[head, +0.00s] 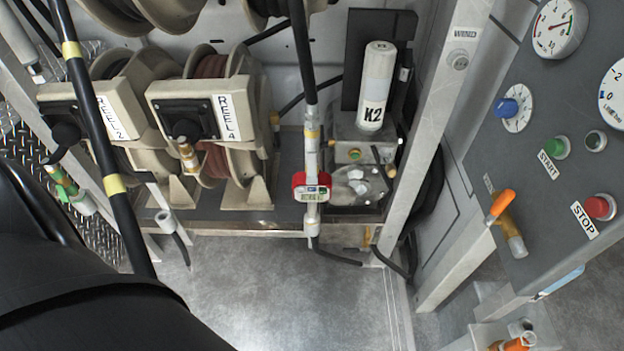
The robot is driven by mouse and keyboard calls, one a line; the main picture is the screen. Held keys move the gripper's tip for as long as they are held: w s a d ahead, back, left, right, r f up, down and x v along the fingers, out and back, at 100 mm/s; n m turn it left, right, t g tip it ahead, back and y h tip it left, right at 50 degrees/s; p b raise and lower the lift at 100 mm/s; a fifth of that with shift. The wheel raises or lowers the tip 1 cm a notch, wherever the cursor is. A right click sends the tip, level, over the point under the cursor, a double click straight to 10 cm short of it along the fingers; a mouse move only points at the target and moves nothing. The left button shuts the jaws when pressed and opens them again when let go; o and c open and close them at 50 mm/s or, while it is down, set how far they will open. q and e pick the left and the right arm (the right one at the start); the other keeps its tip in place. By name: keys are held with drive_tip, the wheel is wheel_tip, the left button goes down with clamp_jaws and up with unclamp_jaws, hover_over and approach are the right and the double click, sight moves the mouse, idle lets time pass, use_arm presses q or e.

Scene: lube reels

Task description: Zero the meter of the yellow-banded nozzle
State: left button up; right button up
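A metered nozzle hangs upright on a black hose at the middle. Its meter (312,187) has a red housing and a small pale display, too small to read. A small yellowish band (312,134) shows on the nozzle above the meter. Another black hose (92,110) with two yellow bands (115,185) runs down the left side; its lower end is hidden behind a large black shape at lower left. I cannot tell whether that shape is my arm. Neither of my grippers is in view.
Reels labelled REEL 4 (225,117) and REEL 2 (112,117) stand behind, left of the meter. A white K2 cylinder (375,88) stands right of it. A grey control panel (540,90) with gauges, START and STOP buttons fills the right. The floor (275,285) in front is clear.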

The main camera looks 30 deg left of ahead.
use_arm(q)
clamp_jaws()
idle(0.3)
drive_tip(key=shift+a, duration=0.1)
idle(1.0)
